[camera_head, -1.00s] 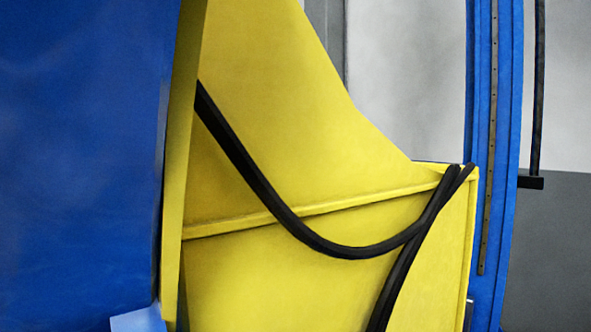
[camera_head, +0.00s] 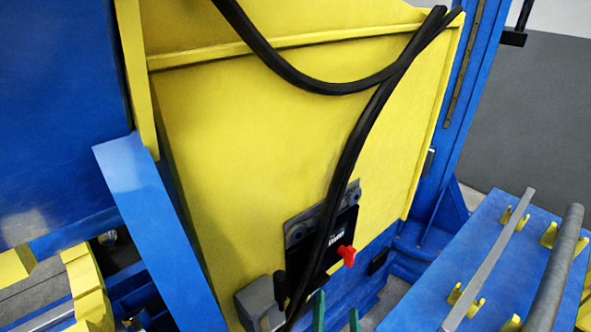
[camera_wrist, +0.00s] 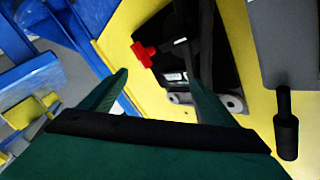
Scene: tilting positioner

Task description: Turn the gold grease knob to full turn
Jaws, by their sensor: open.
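I see no gold grease knob in either view. A black panel (camera_head: 320,235) with a red handle (camera_head: 346,255) is fixed low on the yellow housing (camera_head: 260,150). In the wrist view the red handle (camera_wrist: 145,53) and the black panel (camera_wrist: 185,60) lie beyond my fingers. My gripper (camera_head: 337,308) shows as two green fingertips at the bottom edge of the head view, below the panel. In the wrist view my gripper (camera_wrist: 160,78) is open, with its green fingers apart and no object held between them.
A thick black cable (camera_head: 347,165) hangs across the housing and crosses the panel. A grey box (camera_wrist: 285,40) with a black handle (camera_wrist: 286,125) sits right of the panel in the wrist view. A blue rack (camera_head: 485,235) holding grey bars stands at the right. A blue brace (camera_head: 155,230) slopes at the left.

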